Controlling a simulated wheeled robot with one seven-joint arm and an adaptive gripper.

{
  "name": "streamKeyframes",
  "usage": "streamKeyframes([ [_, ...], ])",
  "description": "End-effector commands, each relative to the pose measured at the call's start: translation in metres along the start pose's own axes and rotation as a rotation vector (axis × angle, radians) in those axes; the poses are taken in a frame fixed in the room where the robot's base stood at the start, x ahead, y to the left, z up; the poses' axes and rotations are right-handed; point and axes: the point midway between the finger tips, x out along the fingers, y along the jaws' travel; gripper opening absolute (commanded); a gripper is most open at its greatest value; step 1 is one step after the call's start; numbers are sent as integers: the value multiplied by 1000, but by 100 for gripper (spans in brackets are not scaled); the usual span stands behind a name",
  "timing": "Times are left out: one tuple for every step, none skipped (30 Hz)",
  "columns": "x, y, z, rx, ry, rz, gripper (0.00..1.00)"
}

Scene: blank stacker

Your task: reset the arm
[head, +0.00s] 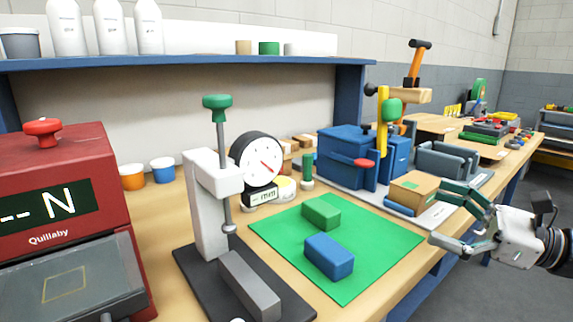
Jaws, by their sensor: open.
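My gripper (452,220) is at the right of the head view, past the front edge of the bench. Its fingers point left and are spread apart with nothing between them. My arm reaches in from the right edge of the picture. A green block (321,212) and a blue block (329,256) lie apart on the green mat (385,236), to the left of my gripper. A tan box (413,190) stands on the bench just beyond the upper finger; I cannot tell whether they touch.
A dial gauge stand (212,205) with a green knob stands left of the mat. A red tester (60,220) fills the left. A blue machine (345,158) and a grey vise (447,163) stand behind. Open floor (480,292) lies below my gripper.

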Motion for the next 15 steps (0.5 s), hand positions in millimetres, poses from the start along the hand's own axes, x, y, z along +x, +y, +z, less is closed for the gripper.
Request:
streamKeyframes([
  [20,26,7,-44,45,104,100],
  [28,42,9,-69,71,163,100],
  [38,63,12,-104,107,241,100],
  [44,79,13,-133,133,302,100],
  [49,95,14,-165,160,362,100],
  [54,117,15,-207,195,445,100],
  [56,133,15,-243,222,505,100],
  [57,148,15,-278,248,566,100],
  [56,168,14,-329,283,645,100],
  [55,183,14,-368,307,704,100],
  [52,196,13,-408,332,762,100],
  [47,213,11,-465,364,839,100],
  [43,225,10,-508,388,895,100],
  [38,236,8,-553,411,953,100],
  [30,249,6,-616,442,1025,100],
])
